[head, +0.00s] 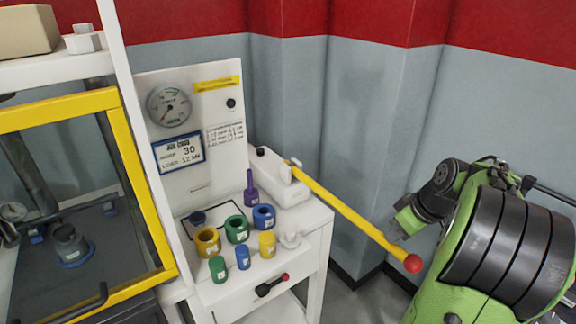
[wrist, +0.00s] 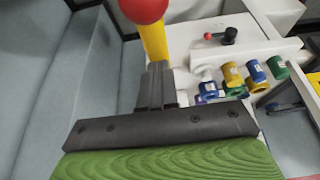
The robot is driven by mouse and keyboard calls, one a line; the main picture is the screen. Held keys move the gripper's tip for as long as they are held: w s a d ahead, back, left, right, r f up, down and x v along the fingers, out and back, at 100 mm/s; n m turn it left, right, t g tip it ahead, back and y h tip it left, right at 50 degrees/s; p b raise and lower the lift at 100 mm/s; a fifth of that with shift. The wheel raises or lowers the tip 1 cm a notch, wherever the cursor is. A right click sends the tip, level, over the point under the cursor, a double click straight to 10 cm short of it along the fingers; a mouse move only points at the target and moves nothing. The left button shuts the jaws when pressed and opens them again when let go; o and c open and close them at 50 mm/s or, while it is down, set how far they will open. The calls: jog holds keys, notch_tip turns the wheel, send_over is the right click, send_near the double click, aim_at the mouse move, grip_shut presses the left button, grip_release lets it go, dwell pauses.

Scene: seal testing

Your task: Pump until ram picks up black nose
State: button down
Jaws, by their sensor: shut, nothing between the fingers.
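The pump's yellow lever (head: 345,213) slopes down from the white pump body (head: 280,184) to a red ball end (head: 412,263). In the wrist view the red ball (wrist: 143,8) and yellow shaft (wrist: 154,42) lie just beyond my fingers. My gripper (wrist: 156,84) is shut and empty, in line with the lever; I cannot tell whether it touches. A dark grey cylinder (head: 69,242) stands on a blue ring inside the yellow-framed chamber (head: 130,160). The ram and a black nose cannot be made out surely. The dial gauge (head: 169,105) is on the white panel.
Several coloured rings and cups, including a yellow one (head: 207,241), a green one (head: 237,229) and a blue one (head: 264,217), stand on the white bench (head: 313,222). A small red-ended black lever (head: 272,285) is on its front. Grey walls (head: 375,130) stand close behind.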

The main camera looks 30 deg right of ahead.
jog(key=shift+s+f+b, duration=0.15)
jog(key=shift+f+b, duration=2.25)
jog(key=shift+f, duration=0.65)
jog(key=shift+r+p, duration=7.1)
jog(key=shift+r, duration=0.3)
notch_tip(320, 180, up, 6)
jog(key=p, duration=0.5)
send_over(398, 247)
jog(key=s, duration=0.2)
jog(key=shift+d+r, duration=0.1)
jog(key=shift+r, duration=0.1)
jog(key=shift+s, duration=0.1)
